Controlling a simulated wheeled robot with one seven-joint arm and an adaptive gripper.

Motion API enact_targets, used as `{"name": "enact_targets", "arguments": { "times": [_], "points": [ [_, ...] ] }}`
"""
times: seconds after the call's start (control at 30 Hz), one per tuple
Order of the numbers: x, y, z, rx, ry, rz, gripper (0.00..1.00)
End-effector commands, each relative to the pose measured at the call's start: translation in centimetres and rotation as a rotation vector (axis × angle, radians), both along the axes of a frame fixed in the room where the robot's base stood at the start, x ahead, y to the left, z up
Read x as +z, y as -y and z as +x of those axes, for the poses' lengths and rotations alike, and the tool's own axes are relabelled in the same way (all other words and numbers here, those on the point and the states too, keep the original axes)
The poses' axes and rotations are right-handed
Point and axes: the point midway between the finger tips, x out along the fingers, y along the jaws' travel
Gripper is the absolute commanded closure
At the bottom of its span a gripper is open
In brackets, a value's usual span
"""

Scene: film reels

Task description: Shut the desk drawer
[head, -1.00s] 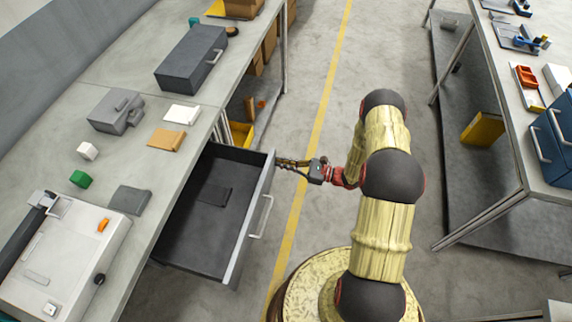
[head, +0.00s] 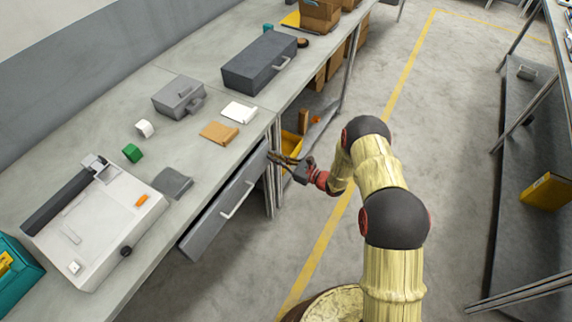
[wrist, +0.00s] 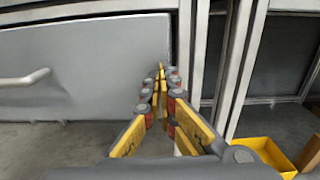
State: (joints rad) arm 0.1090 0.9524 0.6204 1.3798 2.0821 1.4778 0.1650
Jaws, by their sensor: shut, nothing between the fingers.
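The desk drawer (head: 222,210) is a grey front with a pale bar handle (head: 238,199), under the left desk's top. In the head view its inside no longer shows, and the front sits close to the desk edge. Whether a small gap is left cannot be told. In the wrist view the drawer front (wrist: 95,70) fills the left side, with its handle (wrist: 25,79) at far left. My gripper (head: 273,157) is shut and empty at the drawer front's far end. In the wrist view the fingertips (wrist: 160,72) are by the front's right edge; contact is unclear.
The desk leg (wrist: 240,70) stands right of the fingers. A yellow bin (wrist: 265,150) is low at right. The desk top (head: 120,185) holds a grey case (head: 260,62), a white machine (head: 95,225) and small items. Open floor lies right of the desk.

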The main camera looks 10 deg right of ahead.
Motion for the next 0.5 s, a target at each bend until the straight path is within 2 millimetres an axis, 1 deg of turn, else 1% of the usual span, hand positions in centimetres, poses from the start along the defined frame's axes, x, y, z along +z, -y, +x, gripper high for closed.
{"name": "enact_targets", "arguments": {
  "times": [0.03, 0.2, 0.5],
  "points": [
    [-0.1, -0.5, 0.3, 0.001, 0.001, -0.001, 1.00],
    [0.0, -1.5, 1.0, 0.001, 0.001, -0.001, 1.00],
    [0.1, -1.7, 1.4, 0.000, 0.002, 0.000, 1.00]
  ]
}}
